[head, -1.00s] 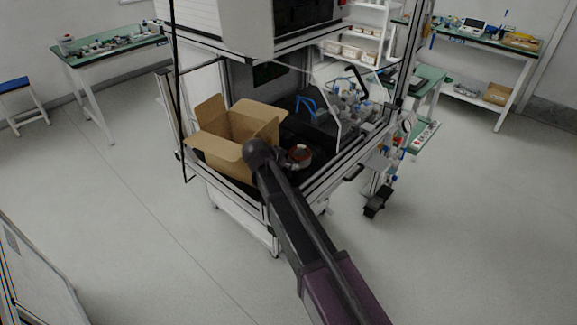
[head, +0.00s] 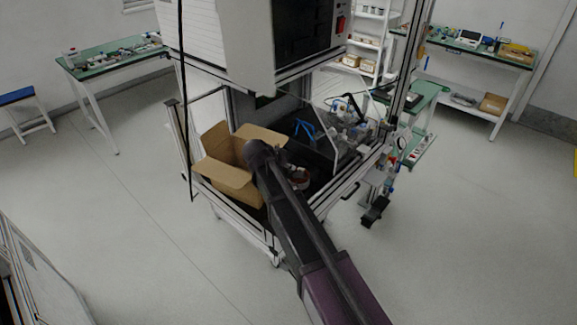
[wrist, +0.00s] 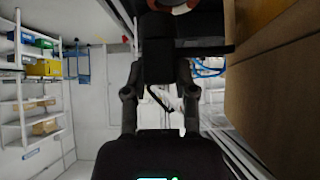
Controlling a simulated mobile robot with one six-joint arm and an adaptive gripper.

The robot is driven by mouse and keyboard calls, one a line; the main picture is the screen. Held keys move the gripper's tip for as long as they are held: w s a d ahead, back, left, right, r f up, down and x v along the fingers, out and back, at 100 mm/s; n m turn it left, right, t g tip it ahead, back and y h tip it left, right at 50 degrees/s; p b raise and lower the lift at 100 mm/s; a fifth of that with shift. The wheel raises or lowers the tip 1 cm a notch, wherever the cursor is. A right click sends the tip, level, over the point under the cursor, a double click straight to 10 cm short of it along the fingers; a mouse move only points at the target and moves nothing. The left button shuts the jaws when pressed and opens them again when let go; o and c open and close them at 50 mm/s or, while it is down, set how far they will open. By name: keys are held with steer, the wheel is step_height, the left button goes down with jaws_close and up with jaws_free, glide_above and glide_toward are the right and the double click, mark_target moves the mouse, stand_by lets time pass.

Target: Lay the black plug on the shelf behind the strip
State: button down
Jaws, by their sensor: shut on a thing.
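My gripper (wrist: 159,82) shows in the wrist view, with its two fingers closed on a dark block that I take to be the black plug (wrist: 157,55). A thin dark curved piece, perhaps its cable, hangs between the fingers. The plug's outline blends with the dark fingertips. In the head view my arm reaches to the workstation between the open cardboard box and the round copper part, and it hides the gripper and the plug. I cannot make out the strip or the shelf behind it for certain in either view.
The open cardboard box (head: 228,175) stands left of my arm's end; its brown wall (wrist: 275,95) is close on the right in the wrist view. A reddish ring part (head: 302,178) lies right of my wrist. Frame posts and the white machine housing (head: 218,40) bound the space.

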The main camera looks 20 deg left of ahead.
steer(key=shift+r+p, duration=2.5)
steer(key=shift+r, duration=0.45)
steer(key=shift+d, duration=0.1)
